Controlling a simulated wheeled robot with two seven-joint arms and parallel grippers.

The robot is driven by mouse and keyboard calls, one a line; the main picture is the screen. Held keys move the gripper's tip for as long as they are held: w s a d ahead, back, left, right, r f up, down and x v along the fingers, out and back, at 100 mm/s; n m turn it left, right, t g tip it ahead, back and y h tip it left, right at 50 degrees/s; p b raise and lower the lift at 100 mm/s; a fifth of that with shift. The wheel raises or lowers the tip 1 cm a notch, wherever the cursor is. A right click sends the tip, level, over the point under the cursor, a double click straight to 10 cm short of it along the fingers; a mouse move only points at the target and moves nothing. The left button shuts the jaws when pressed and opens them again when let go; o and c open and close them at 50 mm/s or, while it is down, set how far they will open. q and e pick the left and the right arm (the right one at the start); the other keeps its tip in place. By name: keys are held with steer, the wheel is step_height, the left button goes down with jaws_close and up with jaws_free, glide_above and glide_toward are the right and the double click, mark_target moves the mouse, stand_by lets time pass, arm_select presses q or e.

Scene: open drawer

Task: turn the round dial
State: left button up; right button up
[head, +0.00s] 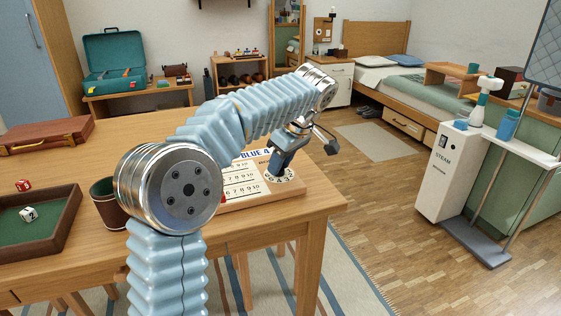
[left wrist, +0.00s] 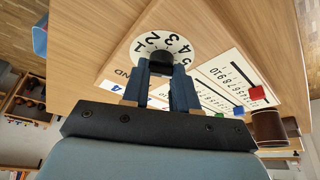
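The round dial (left wrist: 185,42) is a white disc with black digits and a dark knob (left wrist: 160,57) at its middle. It sits at the end of a wooden scoreboard (head: 240,192) near the table's right edge, and its digits also show in the head view. My left gripper (left wrist: 161,68) is over the dial, with one blue finger on each side of the knob. The knob fills the gap between the fingertips, and the fingers look shut on it. In the head view my left gripper (head: 282,162) hides part of the dial. My right gripper is not in view.
A dark cup (head: 104,203), a dice tray (head: 65,238) and a brown case (head: 45,135) are on the table (head: 95,272). Red and blue markers sit on the scoreboard in the wrist view. The table edge is close to the dial, with open floor beyond.

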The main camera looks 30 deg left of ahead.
arm_select(q)
jaws_close()
steer(key=shift+m, duration=0.3)
steer(key=m+t, duration=0.1)
steer(key=m, duration=0.2)
steer(key=shift+s+t+h+b, duration=0.1)
steer(key=shift+t+h+b, duration=0.2)
steer(key=shift+b, duration=0.1)
steer(key=shift+m+t+h, duration=0.5)
steer(key=shift+m+h, duration=0.1)
steer(key=shift+m, duration=1.5)
steer(key=o, duration=0.6)
jaws_free()
